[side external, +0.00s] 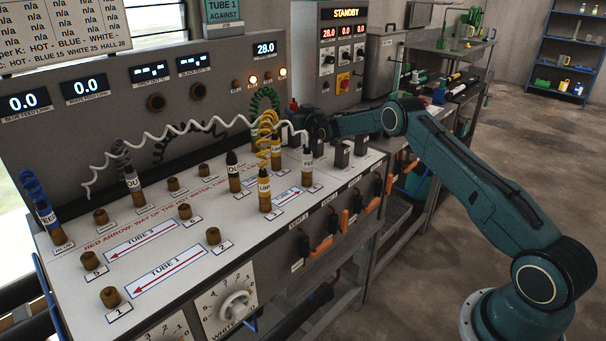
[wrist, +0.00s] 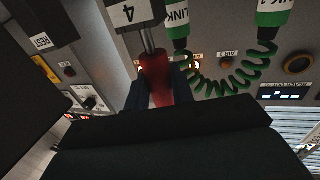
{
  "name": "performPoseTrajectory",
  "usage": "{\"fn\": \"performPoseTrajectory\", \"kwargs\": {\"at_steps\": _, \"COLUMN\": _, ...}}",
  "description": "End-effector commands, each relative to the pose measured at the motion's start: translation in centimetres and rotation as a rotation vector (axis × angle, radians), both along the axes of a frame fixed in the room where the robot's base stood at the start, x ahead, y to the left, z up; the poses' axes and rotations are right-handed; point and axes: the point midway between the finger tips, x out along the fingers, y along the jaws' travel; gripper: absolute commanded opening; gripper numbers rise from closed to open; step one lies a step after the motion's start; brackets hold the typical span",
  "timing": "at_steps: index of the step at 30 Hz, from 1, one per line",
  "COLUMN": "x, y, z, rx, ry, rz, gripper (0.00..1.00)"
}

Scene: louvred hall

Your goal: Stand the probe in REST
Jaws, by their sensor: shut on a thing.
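The probe (wrist: 157,80) has a red handle and a thin metal shaft. My gripper (wrist: 159,92) is shut on the red handle in the wrist view. The shaft runs from the handle toward a white plate marked 4 (wrist: 124,14); whether its tip is in a socket cannot be told. In the side external view a red bit of the probe (side external: 293,105) shows beside my gripper (side external: 308,123), at the far right of the bench; the rest is hidden.
Coiled leads hang close to my gripper: green (side external: 264,98), yellow (side external: 267,125) and white (side external: 297,131). Several upright plugs stand on the bench (side external: 75,265), including a black one (side external: 233,172). The control panel (side external: 120,95) rises behind. The bench's front left has free room between sockets.

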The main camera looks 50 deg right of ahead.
Motion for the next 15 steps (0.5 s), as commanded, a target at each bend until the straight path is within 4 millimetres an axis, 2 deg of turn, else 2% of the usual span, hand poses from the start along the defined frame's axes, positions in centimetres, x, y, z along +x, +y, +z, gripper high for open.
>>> {"fn": "performPoseTrajectory", "kwargs": {"at_steps": 8, "x": 0.01, "y": 0.00, "z": 0.12, "rx": -0.001, "ry": -0.002, "rz": 0.000, "gripper": 0.00}}
{"fn": "performPoseTrajectory", "kwargs": {"at_steps": 9, "x": 0.01, "y": 0.00, "z": 0.12, "rx": -0.001, "ry": -0.002, "rz": 0.000, "gripper": 0.32}}
{"fn": "performPoseTrajectory", "kwargs": {"at_steps": 12, "x": 0.01, "y": 0.00, "z": 0.12, "rx": 0.000, "ry": -0.001, "rz": 0.000, "gripper": 0.49}}
{"fn": "performPoseTrajectory", "kwargs": {"at_steps": 15, "x": 0.01, "y": 0.00, "z": 0.11, "rx": 0.000, "ry": -0.001, "rz": 0.000, "gripper": 0.49}}
